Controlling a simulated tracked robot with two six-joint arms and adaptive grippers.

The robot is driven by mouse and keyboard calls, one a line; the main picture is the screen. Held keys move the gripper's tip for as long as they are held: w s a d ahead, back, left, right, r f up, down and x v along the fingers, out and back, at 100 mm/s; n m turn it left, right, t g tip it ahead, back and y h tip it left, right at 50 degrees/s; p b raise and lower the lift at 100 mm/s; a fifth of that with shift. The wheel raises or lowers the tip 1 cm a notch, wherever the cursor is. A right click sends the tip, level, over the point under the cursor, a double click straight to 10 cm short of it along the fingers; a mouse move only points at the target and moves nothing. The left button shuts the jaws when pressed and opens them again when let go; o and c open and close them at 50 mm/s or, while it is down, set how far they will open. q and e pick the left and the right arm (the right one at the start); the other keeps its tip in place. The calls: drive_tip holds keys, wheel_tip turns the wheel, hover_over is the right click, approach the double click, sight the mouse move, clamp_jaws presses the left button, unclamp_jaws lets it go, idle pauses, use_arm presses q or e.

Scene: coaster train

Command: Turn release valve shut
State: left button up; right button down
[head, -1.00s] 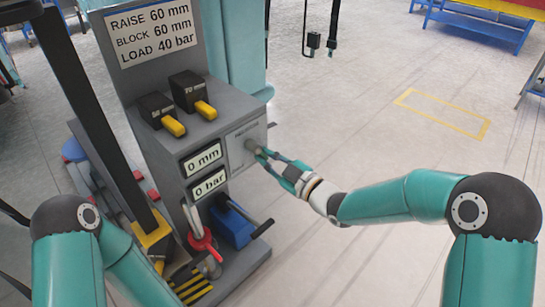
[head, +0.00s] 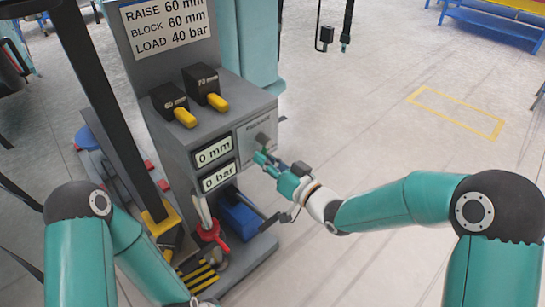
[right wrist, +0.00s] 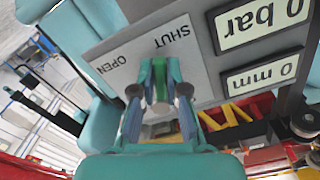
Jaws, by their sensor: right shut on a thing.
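The release valve's panel (head: 254,139) is on the right side of the grey machine, with a dark grey hub (head: 262,139) on it. The right wrist view shows the panel (right wrist: 125,45) with the words SHUT and OPEN. My right gripper (head: 262,158) is at the panel, just below the hub. In the right wrist view its teal fingers (right wrist: 160,75) are shut on a green piece, which I take to be the valve's handle (right wrist: 161,88). The fingers hide part of it, so its exact angle is unclear. My left arm runs off the bottom edge; its gripper is not in view.
The displays read 0 mm (head: 213,152) and 0 bar (head: 218,177). Two black units with yellow levers (head: 185,117) stand on top of the machine. The floor to the right is mostly clear.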

drive_tip(key=shift+s+a+r+m+p, duration=0.15)
drive_tip(key=shift+r+m, duration=0.1)
drive_tip(key=shift+m, duration=0.5)
drive_tip(key=shift+s+a+r+m+p, duration=0.1)
drive_tip(key=shift+r+m+p, duration=0.1)
drive_tip(key=shift+m, duration=0.5)
drive_tip(key=shift+s+a+r+m+p, duration=0.15)
drive_tip(key=shift+r+m, duration=0.1)
drive_tip(key=shift+m, duration=0.5)
drive_tip(key=shift+w, duration=0.1)
drive_tip(key=c, duration=1.2)
unclamp_jaws()
drive_tip(key=shift+f, duration=0.2)
drive_tip(key=shift+s+d, duration=0.4)
drive_tip(key=v, duration=1.1)
